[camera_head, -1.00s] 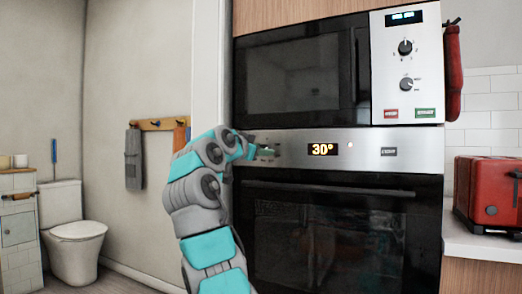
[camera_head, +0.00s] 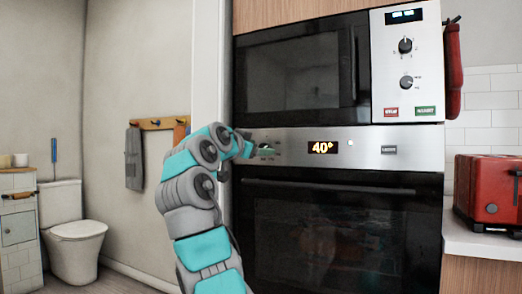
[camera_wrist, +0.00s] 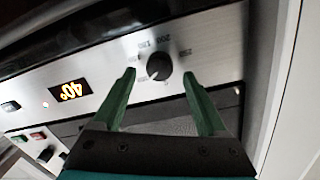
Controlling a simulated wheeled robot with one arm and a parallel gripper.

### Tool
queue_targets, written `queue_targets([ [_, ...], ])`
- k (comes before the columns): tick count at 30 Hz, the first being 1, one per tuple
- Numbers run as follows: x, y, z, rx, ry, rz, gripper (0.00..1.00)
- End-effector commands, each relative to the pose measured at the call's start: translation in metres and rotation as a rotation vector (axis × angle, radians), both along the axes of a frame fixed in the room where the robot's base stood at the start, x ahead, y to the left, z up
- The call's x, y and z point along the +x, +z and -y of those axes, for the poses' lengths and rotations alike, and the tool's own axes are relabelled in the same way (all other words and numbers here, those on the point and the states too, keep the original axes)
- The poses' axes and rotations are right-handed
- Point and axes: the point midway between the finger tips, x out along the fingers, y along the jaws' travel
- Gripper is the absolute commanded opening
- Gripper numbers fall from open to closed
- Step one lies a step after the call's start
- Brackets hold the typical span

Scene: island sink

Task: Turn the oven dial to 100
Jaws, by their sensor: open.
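The oven dial (camera_wrist: 159,66) is a dark round knob on the steel control panel, with printed numbers around it in the wrist view. My gripper (camera_wrist: 158,80) is open, its two green fingers apart on either side of the dial; I cannot tell whether they touch it. In the head view my gripper (camera_head: 266,153) is at the left end of the oven panel (camera_head: 290,140), and the dial is mostly hidden there. The oven display (camera_head: 322,147) reads 40° in orange digits; it also shows upside down in the wrist view (camera_wrist: 72,90).
A microwave (camera_head: 300,75) with its own two knobs sits above the oven. The oven door handle (camera_head: 330,187) runs just below the panel. A red toaster (camera_head: 488,190) stands on the right counter. A toilet (camera_head: 75,230) is at the far left.

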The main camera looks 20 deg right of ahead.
Motion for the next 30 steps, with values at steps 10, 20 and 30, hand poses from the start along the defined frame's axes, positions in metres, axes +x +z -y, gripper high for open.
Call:
queue_targets([
  [10,-0.032,0.001,-0.043,0.000,0.001,0.000,0.75],
  [20,-0.036,0.002,-0.048,0.001,-0.001,-0.002,0.75],
  [30,-0.033,0.003,-0.051,-0.017,0.002,-0.039,0.75],
])
